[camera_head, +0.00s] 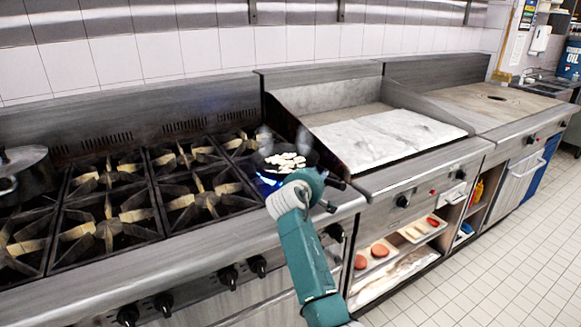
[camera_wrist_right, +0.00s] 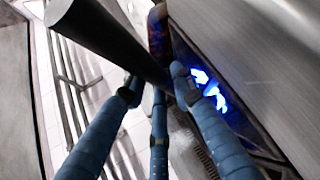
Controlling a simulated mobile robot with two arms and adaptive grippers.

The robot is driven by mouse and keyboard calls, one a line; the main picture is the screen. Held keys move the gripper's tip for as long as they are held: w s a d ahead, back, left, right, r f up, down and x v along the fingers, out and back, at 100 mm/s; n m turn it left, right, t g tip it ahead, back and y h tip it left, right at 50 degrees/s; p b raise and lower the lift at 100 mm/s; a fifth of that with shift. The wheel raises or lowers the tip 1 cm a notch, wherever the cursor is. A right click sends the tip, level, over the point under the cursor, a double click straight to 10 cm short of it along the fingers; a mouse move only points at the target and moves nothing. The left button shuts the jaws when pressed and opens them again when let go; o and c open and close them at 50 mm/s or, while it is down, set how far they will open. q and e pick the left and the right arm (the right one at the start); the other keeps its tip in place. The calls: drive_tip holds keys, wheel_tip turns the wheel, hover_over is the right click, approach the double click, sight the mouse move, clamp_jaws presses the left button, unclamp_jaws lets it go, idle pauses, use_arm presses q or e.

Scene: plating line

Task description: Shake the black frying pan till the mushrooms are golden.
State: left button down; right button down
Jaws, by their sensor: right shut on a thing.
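The black frying pan (camera_head: 311,160) sits over the lit burner at the right end of the stove. Pale, whitish mushroom slices (camera_head: 284,160) lie spread in it, with no golden colour that I can make out. Faint steam rises above the pan. My right gripper (camera_head: 325,191), at the pan's near right side, is shut on the pan's handle. In the right wrist view the blue fingers (camera_wrist_right: 157,85) close around the dark handle (camera_wrist_right: 105,32). Whether the pan touches the grate is hidden. My left gripper is not in view.
Blue flames (camera_head: 268,180) show under the pan, and also in the right wrist view (camera_wrist_right: 209,89). The other burners are empty. A flat griddle (camera_head: 385,137) adjoins on the right. Shelves below hold trays with patties (camera_head: 379,251).

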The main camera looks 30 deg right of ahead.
drive_tip(key=s, duration=0.2)
drive_tip(key=shift+s, duration=0.4)
drive_tip(key=w, duration=0.4)
drive_tip(key=shift+s+r, duration=0.15)
drive_tip(key=shift+s, duration=0.1)
idle(3.5)
idle(1.1)
